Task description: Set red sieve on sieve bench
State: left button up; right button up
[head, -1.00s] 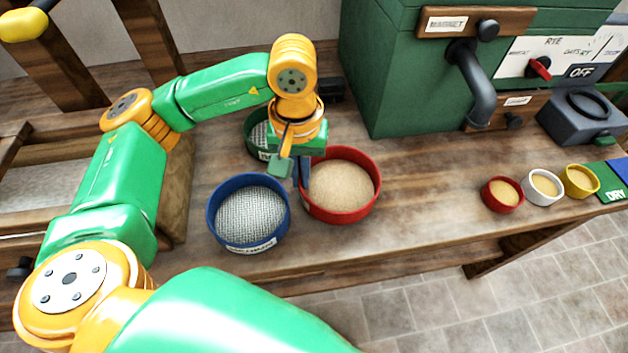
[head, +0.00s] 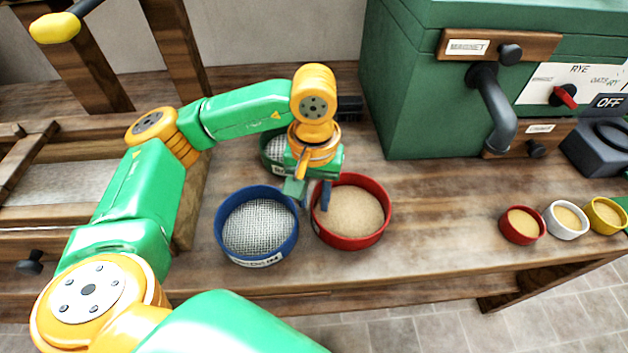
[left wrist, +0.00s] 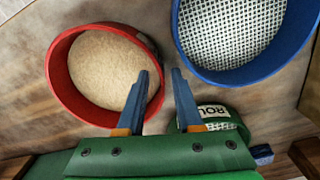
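The red sieve (head: 383,218) stands upright on a wooden bench (head: 440,215), its inside showing a fine tan surface. It also shows in the left wrist view (left wrist: 62,92). My left gripper (head: 318,203) points down at the sieve's left wall. In the left wrist view its two fingers (left wrist: 160,72) are apart, one over the red sieve's edge and the other outside, toward the blue sieve. A gap shows between the fingers and the rim, so it looks open. My right gripper is not in view. I cannot tell which surface is the sieve bench.
A blue mesh sieve (head: 220,232) stands close left of the red one. A green sieve (head: 268,160) is behind, partly hidden by my arm. A green machine (head: 415,100) stands behind right. Small red (head: 520,237), white (head: 565,232) and yellow (head: 606,225) cups stand at right.

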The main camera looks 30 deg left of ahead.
pick_arm(q)
notch_tip(320, 180, up, 12)
jog(key=p, duration=0.2)
jog(key=shift+f, duration=0.2)
